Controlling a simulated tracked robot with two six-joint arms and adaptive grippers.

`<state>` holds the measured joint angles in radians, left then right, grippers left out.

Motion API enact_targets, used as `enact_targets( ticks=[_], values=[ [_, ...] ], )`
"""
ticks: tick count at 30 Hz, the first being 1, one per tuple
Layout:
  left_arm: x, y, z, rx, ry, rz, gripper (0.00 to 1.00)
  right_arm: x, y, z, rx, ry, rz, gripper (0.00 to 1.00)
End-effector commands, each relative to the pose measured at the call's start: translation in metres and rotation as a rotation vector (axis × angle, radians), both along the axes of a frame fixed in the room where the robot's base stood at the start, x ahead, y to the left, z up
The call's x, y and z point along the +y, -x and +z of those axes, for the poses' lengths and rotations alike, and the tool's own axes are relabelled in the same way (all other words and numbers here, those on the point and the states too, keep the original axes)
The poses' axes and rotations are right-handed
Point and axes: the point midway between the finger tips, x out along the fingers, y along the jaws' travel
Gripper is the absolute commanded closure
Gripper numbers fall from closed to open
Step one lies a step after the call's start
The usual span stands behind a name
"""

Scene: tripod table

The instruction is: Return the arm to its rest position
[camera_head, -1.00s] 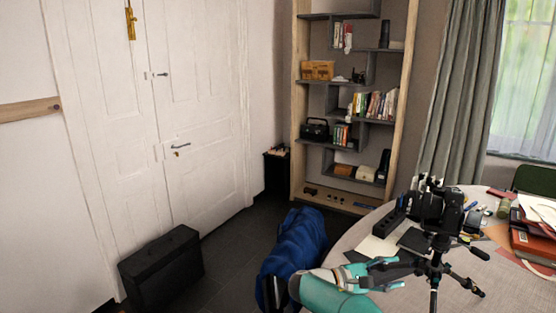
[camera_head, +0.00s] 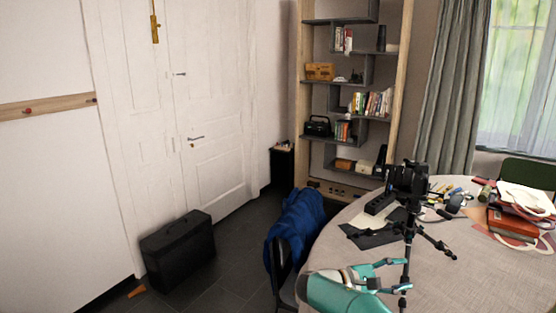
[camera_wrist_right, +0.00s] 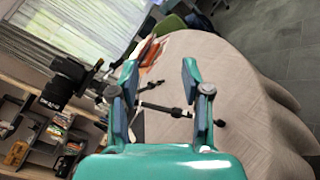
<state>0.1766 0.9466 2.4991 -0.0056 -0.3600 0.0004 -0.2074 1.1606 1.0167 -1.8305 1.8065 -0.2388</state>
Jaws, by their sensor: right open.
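My right gripper (camera_head: 398,276) is the teal one low in the head view, over the near left part of the round table (camera_head: 470,268). Its fingers are spread, with the lower part of the black tripod (camera_head: 408,240) close by their tips. A black camera (camera_head: 407,182) sits on top of the tripod. In the right wrist view my right gripper (camera_wrist_right: 160,75) is open, with tripod legs (camera_wrist_right: 165,108) seen between and beyond the fingers. Whether the fingers touch the tripod cannot be told. My left gripper is not in view.
A blue cloth (camera_head: 293,228) hangs over a chair at the table's left edge. A black case (camera_head: 178,250) stands on the floor by the door. The table's front right is clear.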

Motion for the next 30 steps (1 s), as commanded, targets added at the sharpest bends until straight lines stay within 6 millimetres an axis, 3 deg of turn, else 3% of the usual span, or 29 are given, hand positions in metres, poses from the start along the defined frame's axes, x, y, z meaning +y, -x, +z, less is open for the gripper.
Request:
enact_targets(
  ticks=[2,8,14,20,23,25,30],
  values=[
    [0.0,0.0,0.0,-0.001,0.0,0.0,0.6,0.0,0.0,0.0,0.0,0.0,-0.001,0.52],
    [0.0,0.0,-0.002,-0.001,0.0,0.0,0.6,-0.005,-0.001,-0.043,0.082,-0.105,0.043,0.52],
    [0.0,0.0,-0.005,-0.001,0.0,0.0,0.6,-0.005,0.004,-0.098,0.175,-0.25,0.087,0.52],
    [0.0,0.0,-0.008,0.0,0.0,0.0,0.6,0.002,0.026,-0.173,0.287,-0.467,0.12,0.52],
    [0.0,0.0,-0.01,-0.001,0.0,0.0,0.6,0.012,0.05,-0.223,0.347,-0.631,0.121,0.52],
    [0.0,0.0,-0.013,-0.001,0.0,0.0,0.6,0.025,0.078,-0.263,0.39,-0.782,0.108,0.52],
    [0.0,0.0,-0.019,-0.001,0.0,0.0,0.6,0.078,0.166,-0.345,0.42,-1.212,-0.008,0.52]
  ],
)
